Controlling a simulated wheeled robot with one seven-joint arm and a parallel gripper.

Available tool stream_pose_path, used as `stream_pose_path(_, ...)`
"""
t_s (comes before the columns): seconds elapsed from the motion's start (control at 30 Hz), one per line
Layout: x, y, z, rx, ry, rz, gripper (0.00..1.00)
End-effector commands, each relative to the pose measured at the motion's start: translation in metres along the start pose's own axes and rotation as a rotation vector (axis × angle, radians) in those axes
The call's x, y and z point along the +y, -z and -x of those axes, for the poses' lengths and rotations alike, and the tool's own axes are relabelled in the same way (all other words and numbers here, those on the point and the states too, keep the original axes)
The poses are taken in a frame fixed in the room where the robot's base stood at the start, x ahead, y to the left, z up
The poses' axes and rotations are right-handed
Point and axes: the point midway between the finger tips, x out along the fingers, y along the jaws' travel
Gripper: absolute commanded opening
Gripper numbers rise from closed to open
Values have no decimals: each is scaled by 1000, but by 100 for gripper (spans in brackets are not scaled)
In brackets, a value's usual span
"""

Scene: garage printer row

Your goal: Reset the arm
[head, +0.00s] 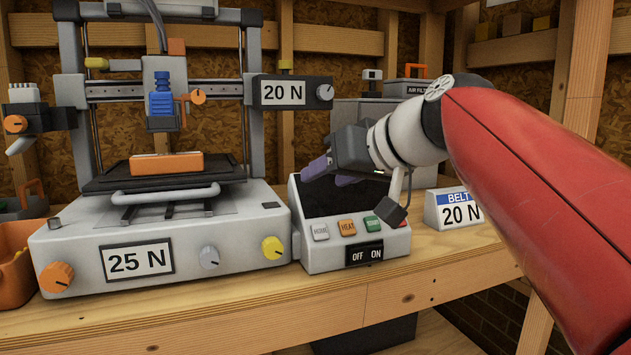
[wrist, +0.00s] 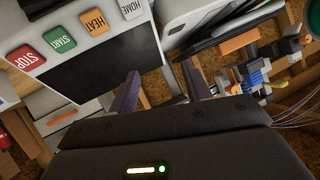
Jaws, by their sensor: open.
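My gripper (head: 332,174) is open and empty in the head view. It hangs in front of the dark screen of the control box, above its row of buttons. In the wrist view its two purple fingers (wrist: 159,90) are spread apart with nothing between them. My red and white arm reaches in from the right side of the head view. The control box (head: 360,258) has HOME, HEAT and a green button showing, and an OFF/ON switch; my wrist hides part of its right side. The wrist view shows its HOME, HEAT, START and STOP buttons (wrist: 62,42).
A 3D printer (head: 160,238) marked 25 N stands left of the control box, with an orange block (head: 166,164) on its bed. A BELT 20 N sign (head: 452,208) stands to the right. An orange bin (head: 14,262) is at far left. The bench front (head: 300,309) is clear.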

Motion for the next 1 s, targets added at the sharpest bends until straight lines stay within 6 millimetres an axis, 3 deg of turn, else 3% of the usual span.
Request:
stream_pose_path(0.07, 3, -24, 0, -39, -31, -23, 49)
stream_pose_path(0.17, 12, -78, 1, -127, -106, -70, 49)
stream_pose_path(0.4, 42, -253, 17, -367, -344, -166, 49)
stream_pose_path(0.5, 51, -312, 26, -437, -421, -177, 49)
stream_pose_path(0.6, 58, -354, 32, -485, -475, -181, 49)
stream_pose_path(0.77, 63, -386, 38, -519, -515, -179, 49)
stream_pose_path(1.0, 64, -388, 38, -524, -519, -179, 49)
